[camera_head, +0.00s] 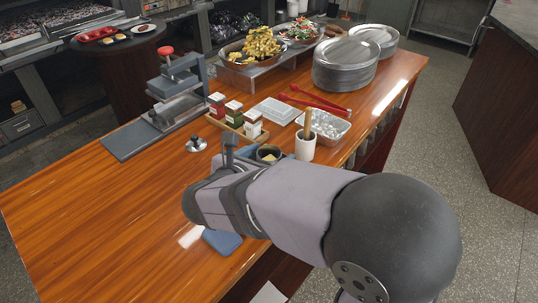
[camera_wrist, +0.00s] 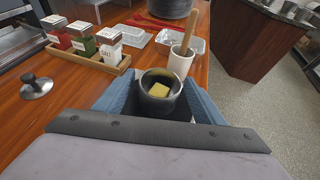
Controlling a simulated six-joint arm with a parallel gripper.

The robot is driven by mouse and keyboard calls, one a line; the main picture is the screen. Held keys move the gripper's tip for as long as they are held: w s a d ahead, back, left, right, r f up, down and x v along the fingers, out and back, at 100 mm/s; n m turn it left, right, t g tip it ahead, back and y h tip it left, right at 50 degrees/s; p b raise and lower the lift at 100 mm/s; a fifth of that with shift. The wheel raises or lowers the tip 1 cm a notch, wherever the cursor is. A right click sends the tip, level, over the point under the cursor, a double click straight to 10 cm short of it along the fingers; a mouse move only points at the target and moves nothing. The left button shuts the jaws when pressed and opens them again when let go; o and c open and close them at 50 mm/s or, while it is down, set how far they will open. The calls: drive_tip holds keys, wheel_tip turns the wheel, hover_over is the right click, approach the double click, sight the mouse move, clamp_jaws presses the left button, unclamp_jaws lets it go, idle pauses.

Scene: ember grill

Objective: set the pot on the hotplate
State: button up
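A small dark pot (camera_wrist: 150,105) with a yellow block inside stands upright between the blue fingers of my gripper (camera_wrist: 160,94). The fingers lie against its two sides in the wrist view. In the head view the pot (camera_head: 268,150) shows just beyond my gripper (camera_head: 254,152), its lower part hidden by my arm. I cannot tell whether its base touches the table. A flat grey plate (camera_head: 127,140) lies at the table's left beside a metal press; I cannot tell whether it is the hotplate.
A wooden tray (camera_head: 229,124) of labelled shakers and a white cup (camera_head: 305,147) with a wooden handle stand beyond the pot. A steel disc (camera_head: 196,146) with a black knob lies to the left. A press (camera_head: 180,85) with a red knob stands farther back. The left foreground table is clear.

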drive_tip(key=shift+r, duration=0.15)
drive_tip(key=shift+r, duration=0.15)
drive_tip(key=v, duration=1.2)
drive_tip(key=s+d+f+m+g+y+p, duration=0.3)
drive_tip(key=s+d+f+m+g+p, duration=0.2)
drive_tip(key=m, duration=1)
drive_tip(key=s+d+f+m+g+y+p, duration=0.4)
drive_tip(key=d+m, duration=0.6)
drive_tip(key=m, duration=0.4)
wheel_tip(320, 180, down, 4)
drive_tip(key=s+g+p, duration=0.1)
drive_tip(key=s+g, duration=0.1)
drive_tip(key=shift+s+d+m, duration=0.2)
drive_tip(key=shift+s+m, duration=0.15)
drive_tip(key=shift+m, duration=0.05)
